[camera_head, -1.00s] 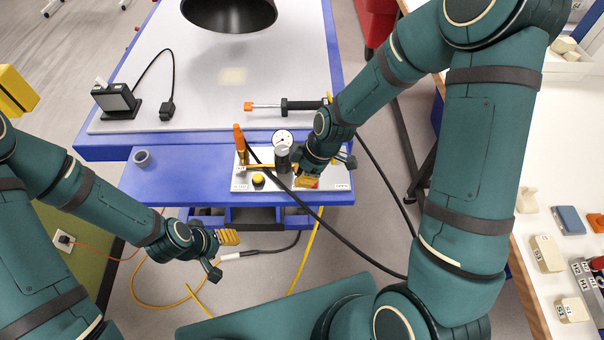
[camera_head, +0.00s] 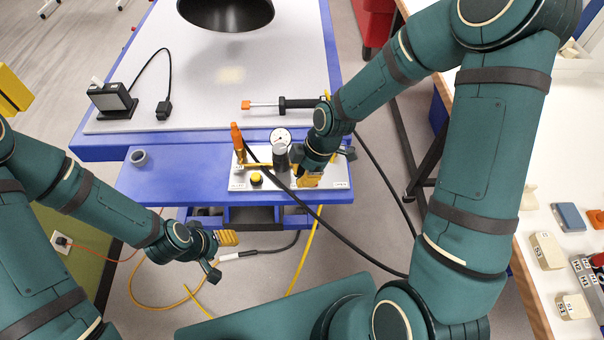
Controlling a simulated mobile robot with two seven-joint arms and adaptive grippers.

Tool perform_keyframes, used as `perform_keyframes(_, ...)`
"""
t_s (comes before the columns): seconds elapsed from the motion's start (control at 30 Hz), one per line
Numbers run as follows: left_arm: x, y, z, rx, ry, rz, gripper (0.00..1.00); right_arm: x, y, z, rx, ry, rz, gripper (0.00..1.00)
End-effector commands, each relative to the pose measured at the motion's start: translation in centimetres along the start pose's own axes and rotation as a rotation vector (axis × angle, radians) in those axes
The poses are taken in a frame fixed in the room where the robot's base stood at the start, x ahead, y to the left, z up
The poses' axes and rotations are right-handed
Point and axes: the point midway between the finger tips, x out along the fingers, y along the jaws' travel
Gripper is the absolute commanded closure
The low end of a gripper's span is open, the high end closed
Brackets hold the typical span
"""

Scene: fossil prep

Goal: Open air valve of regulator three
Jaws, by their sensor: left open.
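The regulator panel (camera_head: 236,184) is a white plate on the blue shelf at the front of the table. It carries a round gauge (camera_head: 281,136), a dark cylindrical regulator body (camera_head: 281,158), an orange-topped fitting (camera_head: 237,141) and a yellow knob (camera_head: 256,178). My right gripper (camera_head: 308,180) is over the plate's right end, its yellow fingertips pointing down. It hides whatever valve is beneath it, and I cannot tell if it is shut. My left gripper (camera_head: 227,238) is open and empty in front of the shelf, beside a cable end.
A black hose (camera_head: 340,242) runs from the panel across the front toward my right arm. A grey ring (camera_head: 139,157) sits at the shelf's left. A black-handled tool (camera_head: 299,103) and a small boxed device (camera_head: 113,99) lie on the table.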

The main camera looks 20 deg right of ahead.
Motion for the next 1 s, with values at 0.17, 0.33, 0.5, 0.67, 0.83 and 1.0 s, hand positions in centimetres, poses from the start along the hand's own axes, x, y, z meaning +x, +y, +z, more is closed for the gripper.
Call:
perform_keyframes(0.17, 0.2, -0.1, 0.0, 0.000, 0.000, 0.000, 0.44, -0.1, -0.3, 0.4, -0.096, 0.000, -0.035, 1.00)
perform_keyframes(0.33, -0.1, 0.1, 0.0, 0.000, 0.000, 0.000, 0.44, -0.2, -0.7, 0.8, -0.236, 0.001, -0.086, 1.00)
perform_keyframes(0.5, -0.9, 0.3, -0.1, 0.000, 0.000, 0.001, 0.44, -0.5, -1.0, 1.2, -0.391, 0.001, -0.139, 1.00)
perform_keyframes(0.67, -1.7, 0.6, -0.2, 0.001, 0.000, 0.003, 0.44, -0.7, -1.2, 1.6, -0.535, 0.001, -0.190, 1.00)
perform_keyframes(0.83, -2.6, 0.9, -0.3, 0.001, -0.001, 0.005, 0.44, -0.9, -1.4, 2.1, -0.688, 0.001, -0.243, 1.00)
perform_keyframes(1.0, -3.4, 1.1, -0.4, 0.000, -0.001, 0.006, 0.44, -1.0, -1.4, 2.6, -0.841, 0.001, -0.297, 1.00)
